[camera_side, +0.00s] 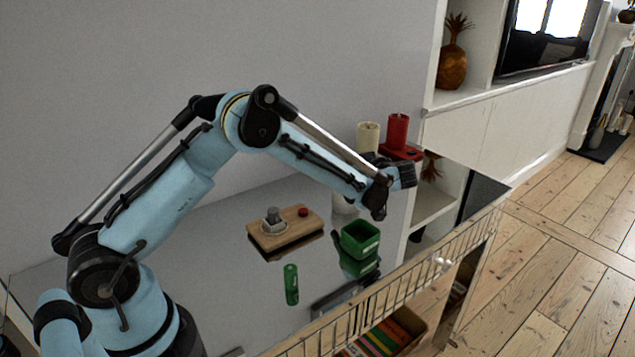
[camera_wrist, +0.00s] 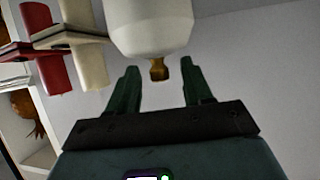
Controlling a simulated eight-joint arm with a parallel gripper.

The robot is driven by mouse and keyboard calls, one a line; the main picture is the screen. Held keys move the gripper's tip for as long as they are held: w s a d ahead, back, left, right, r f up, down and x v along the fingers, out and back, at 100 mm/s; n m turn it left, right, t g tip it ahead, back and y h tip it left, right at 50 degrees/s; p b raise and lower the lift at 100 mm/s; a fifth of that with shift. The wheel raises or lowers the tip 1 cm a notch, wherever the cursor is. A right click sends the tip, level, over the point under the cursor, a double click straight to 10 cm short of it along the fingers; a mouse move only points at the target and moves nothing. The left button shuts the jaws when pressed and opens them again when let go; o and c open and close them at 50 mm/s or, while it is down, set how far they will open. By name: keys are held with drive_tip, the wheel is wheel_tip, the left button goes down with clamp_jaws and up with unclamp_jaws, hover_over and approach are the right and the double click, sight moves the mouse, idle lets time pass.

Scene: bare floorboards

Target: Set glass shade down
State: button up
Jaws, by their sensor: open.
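The glass shade (camera_wrist: 152,24) is a rounded white body with a small brass-coloured stem (camera_wrist: 158,69) in the wrist view. In the side view its pale side (camera_side: 343,204) shows just below my forearm, partly hidden, at the back of the grey surface. My gripper (camera_wrist: 160,68) is open, with one dark green finger on each side of the brass stem. I see a gap between each finger and the stem. In the side view my arm hides the fingers.
A green box (camera_side: 360,239), a wooden board (camera_side: 285,232) with a grey knob and red button, and a green cylinder (camera_side: 291,284) are on the grey surface. A wire rail (camera_side: 390,290) runs along its front.

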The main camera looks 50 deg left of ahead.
drive_tip(key=v, duration=0.9)
drive_tip(key=s+r+m+t+h, duration=0.2)
drive_tip(key=s+r+m+h, duration=0.4)
drive_tip(key=s+m, duration=0.4)
drive_tip(key=s+d+f+m+t+h, duration=0.1)
drive_tip(key=s+d+m+h, duration=0.1)
drive_tip(key=s, duration=0.4)
drive_tip(key=s+d+f+m+t+h, duration=0.2)
drive_tip(key=s+d+m+h, duration=0.1)
drive_tip(key=s, duration=0.3)
drive_tip(key=shift+d+m+h, duration=0.2)
drive_tip(key=shift+m+h, duration=0.5)
drive_tip(key=shift+h, duration=0.1)
